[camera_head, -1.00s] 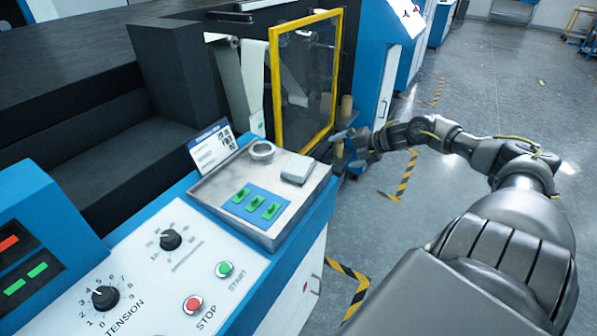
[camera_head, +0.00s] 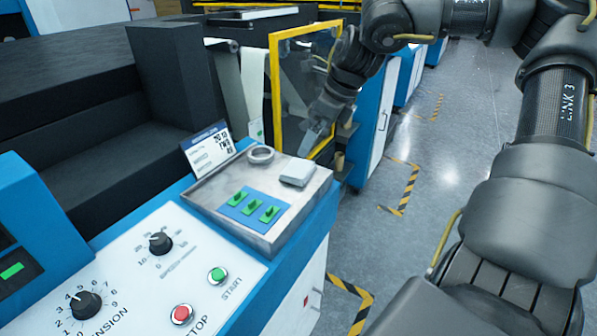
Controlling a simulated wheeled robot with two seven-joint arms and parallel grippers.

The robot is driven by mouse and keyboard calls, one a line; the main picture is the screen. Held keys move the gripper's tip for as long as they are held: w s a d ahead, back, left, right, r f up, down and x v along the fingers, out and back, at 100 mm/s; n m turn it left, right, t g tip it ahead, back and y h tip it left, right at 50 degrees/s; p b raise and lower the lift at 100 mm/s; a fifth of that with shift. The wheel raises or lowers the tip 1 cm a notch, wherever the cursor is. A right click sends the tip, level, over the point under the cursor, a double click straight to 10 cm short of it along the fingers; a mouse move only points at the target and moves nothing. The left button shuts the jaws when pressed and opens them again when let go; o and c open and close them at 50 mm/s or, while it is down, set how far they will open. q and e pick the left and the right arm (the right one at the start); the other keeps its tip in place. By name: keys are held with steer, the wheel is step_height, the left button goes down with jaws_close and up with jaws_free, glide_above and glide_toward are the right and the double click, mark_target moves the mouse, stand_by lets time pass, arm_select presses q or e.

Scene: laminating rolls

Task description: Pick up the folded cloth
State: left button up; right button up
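The folded cloth (camera_head: 297,173) is a small pale grey pad. It lies flat on the right part of the metal tray (camera_head: 270,235), which sits on the machine's blue-edged console. My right gripper (camera_head: 314,138) hangs above and behind the cloth, pointing down, in front of the yellow-framed door. It is apart from the cloth. Its fingers overlap in this view, so their opening does not show. My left gripper is out of view.
The tray also holds a metal ring (camera_head: 261,155) and a blue pad (camera_head: 254,209) with green pieces. A label card (camera_head: 207,148) stands at its back left. The yellow-framed door (camera_head: 277,90) is close behind my gripper. Knobs and buttons lie in front.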

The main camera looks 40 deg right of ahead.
mark_target(301, 167)
steer(key=x, duration=0.4)
steer(key=shift+w+a+f, duration=0.1)
steer(key=shift+w+f, duration=0.05)
steer(key=shift+f, duration=0.25)
steer(key=p+x, duration=0.1)
steer(key=x, duration=0.2)
steer(key=shift+w+f, duration=0.1)
steer(key=shift+f, duration=0.3)
steer(key=shift+w+f, duration=0.25)
steer(key=shift+f, duration=0.35)
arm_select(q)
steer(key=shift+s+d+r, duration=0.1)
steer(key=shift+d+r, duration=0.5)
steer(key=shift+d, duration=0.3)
